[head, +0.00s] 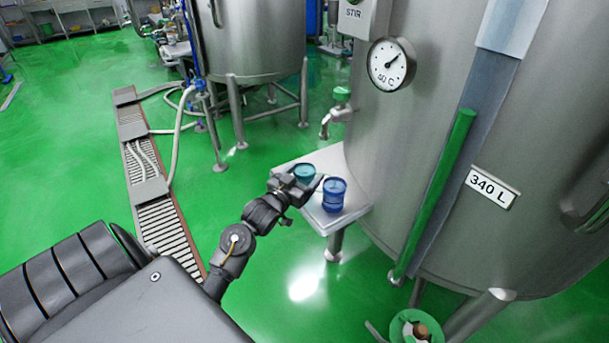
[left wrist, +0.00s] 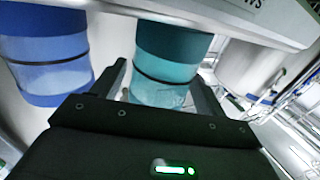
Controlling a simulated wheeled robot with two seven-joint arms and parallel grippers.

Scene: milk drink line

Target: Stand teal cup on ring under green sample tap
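The teal cup (head: 304,173) stands on a small metal shelf (head: 350,208) beside the big tank. My left gripper (head: 296,184) is at the cup from the near side. In the left wrist view the teal cup (left wrist: 172,65) is upright between the two fingers, with a narrow gap showing at the left finger, so the gripper looks open around it. The green sample tap (head: 342,97) sticks out of the tank, above and behind the cup, its spout pointing down. I cannot make out the ring under it. My right gripper is not in view.
A blue cup (head: 334,195) stands close right of the teal cup; it also shows in the left wrist view (left wrist: 45,60). The tank (head: 430,140) with a dial (head: 391,65) walls the right side. Green floor is open at left.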

